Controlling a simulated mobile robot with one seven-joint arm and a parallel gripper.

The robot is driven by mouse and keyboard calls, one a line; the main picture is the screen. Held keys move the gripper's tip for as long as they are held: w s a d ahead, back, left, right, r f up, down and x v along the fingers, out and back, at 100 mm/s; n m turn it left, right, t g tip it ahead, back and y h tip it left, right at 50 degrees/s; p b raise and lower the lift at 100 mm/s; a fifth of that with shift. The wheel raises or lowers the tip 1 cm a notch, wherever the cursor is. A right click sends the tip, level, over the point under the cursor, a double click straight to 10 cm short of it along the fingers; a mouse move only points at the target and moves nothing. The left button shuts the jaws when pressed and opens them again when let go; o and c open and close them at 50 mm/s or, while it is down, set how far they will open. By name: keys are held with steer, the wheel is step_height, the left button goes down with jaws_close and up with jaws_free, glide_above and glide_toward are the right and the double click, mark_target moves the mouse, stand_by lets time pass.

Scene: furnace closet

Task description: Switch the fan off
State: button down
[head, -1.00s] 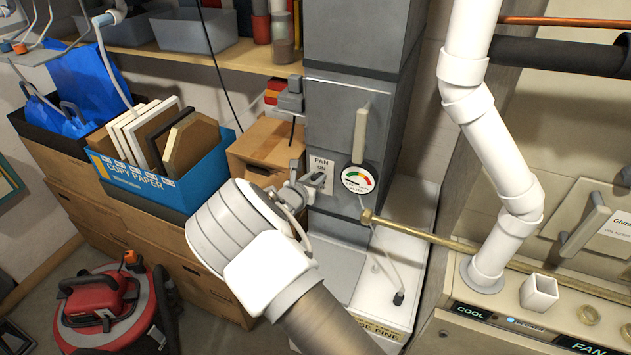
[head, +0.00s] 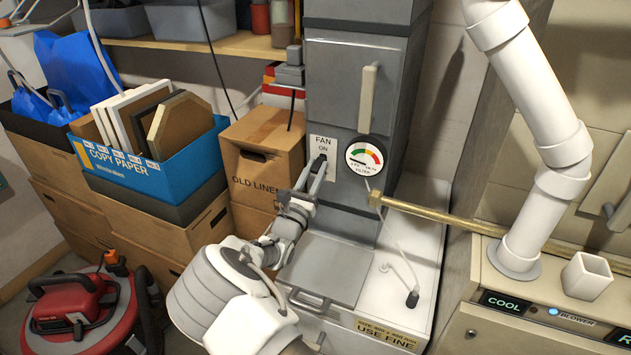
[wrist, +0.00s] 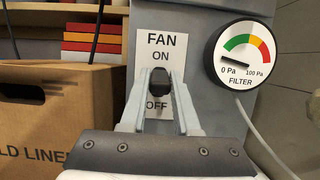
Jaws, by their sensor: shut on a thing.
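The fan switch plate (head: 317,144) is white and mounted on the grey furnace cabinet. It also shows in the wrist view (wrist: 175,48), with FAN and ON above and OFF below. The black switch lever (wrist: 160,84) sits between ON and OFF in the wrist view, between my fingertips. My gripper (head: 319,165) reaches the plate from below, and its two fingers (wrist: 160,88) are shut on the lever. The fingers hide part of the plate and the lever's base.
A round filter gauge (head: 364,156) is just right of the plate, with a brass pipe (head: 440,213) below it. A cardboard box (head: 260,150) stands close on the left. A white pipe (head: 545,130) and a control panel (head: 545,312) are at the right.

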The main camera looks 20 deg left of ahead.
steer(key=t+b, duration=0.1)
steer(key=b, duration=0.1)
steer(key=f+t+b, duration=0.1)
steer(key=t+b, duration=0.1)
steer(key=shift+w+f, duration=0.2)
steer(key=shift+f, duration=0.1)
steer(key=shift+b, duration=0.3)
steer(key=shift+r+t, duration=0.1)
steer(key=shift+t, duration=0.2)
steer(key=c, duration=0.6)
jaws_free()
steer(key=shift+c, duration=0.2)
steer(key=p+v, duration=0.1)
steer(key=v, duration=1.6)
steer(key=shift+s+a, duration=0.1)
